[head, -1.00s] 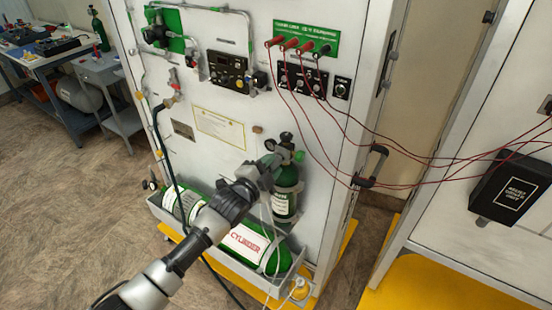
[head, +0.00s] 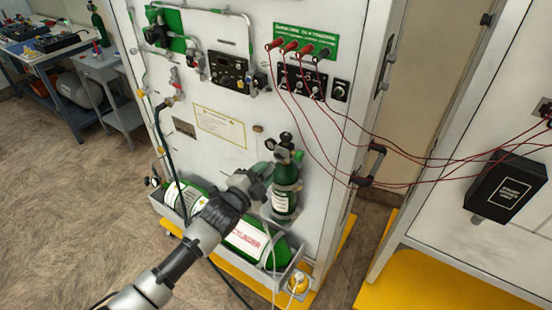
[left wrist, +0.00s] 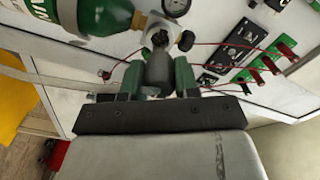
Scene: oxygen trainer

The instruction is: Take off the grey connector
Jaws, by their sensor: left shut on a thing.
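The small upright green cylinder (head: 284,196) stands at the front of the white panel, with a black valve and a small gauge on top. It also shows in the left wrist view (left wrist: 95,14), beside a gauge (left wrist: 176,6) and the valve fitting (left wrist: 160,38). My left gripper (head: 264,170) is just left of the cylinder's upper part. In the left wrist view the gripper (left wrist: 158,84) is shut on the grey connector (left wrist: 157,68) between its green pads. The connector's far end lines up with the valve fitting; I cannot tell whether they touch. My right gripper is not in view.
A large green cylinder (head: 247,238) lies in a grey tray (head: 285,277) at the panel's foot. Red cables (head: 420,158) hang from sockets across to a black box (head: 505,186). A dark hose (head: 170,165) runs down the panel. The floor at left is clear.

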